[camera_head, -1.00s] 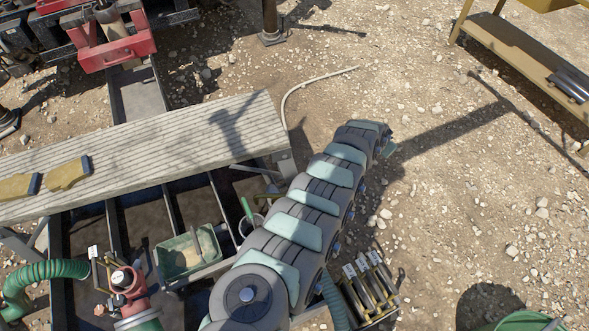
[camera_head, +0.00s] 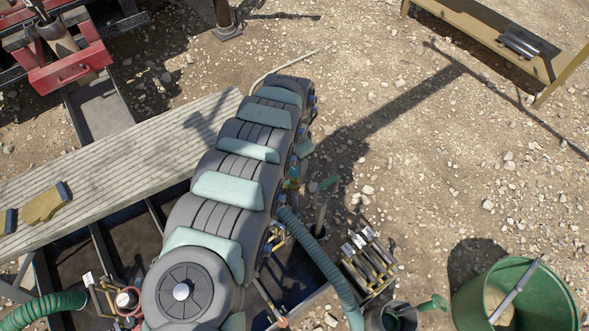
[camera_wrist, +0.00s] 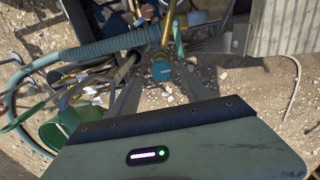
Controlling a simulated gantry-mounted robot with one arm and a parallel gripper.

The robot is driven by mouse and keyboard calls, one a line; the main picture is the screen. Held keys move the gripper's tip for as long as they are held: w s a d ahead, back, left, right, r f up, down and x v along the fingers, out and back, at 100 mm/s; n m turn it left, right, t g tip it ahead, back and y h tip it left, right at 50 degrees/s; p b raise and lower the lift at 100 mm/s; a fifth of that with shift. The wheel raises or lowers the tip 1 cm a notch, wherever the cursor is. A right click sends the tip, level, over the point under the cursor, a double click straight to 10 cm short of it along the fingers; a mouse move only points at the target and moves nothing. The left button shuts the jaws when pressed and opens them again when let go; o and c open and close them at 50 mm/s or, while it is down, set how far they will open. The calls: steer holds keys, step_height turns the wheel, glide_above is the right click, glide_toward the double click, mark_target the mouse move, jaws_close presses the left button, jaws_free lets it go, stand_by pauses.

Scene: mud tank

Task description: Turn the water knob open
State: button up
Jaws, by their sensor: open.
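My gripper (camera_wrist: 160,66) is open in the wrist view, with its two grey fingers spread apart. A round blue-teal cap (camera_wrist: 161,71), which looks like the water knob, shows between the fingers near their tips. A brass-coloured pipe or lever (camera_wrist: 168,28) runs up from it in the picture. I cannot tell how far the cap is from the fingers, and no contact shows. In the head view my arm hides most of the gripper and I cannot make out the knob.
A ribbed hose (camera_head: 322,262) runs close to my arm, near a rack of metal tools (camera_head: 368,262). A green bucket (camera_head: 515,298) stands at the lower right. A grey plank (camera_head: 110,160) lies left of my arm. Open gravel is at the right.

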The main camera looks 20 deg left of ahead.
mark_target(295, 170)
step_height(295, 170, down, 4)
steer(key=shift+f+b, duration=0.15)
steer(key=shift+b, duration=0.35)
jaws_close()
stand_by(0.4)
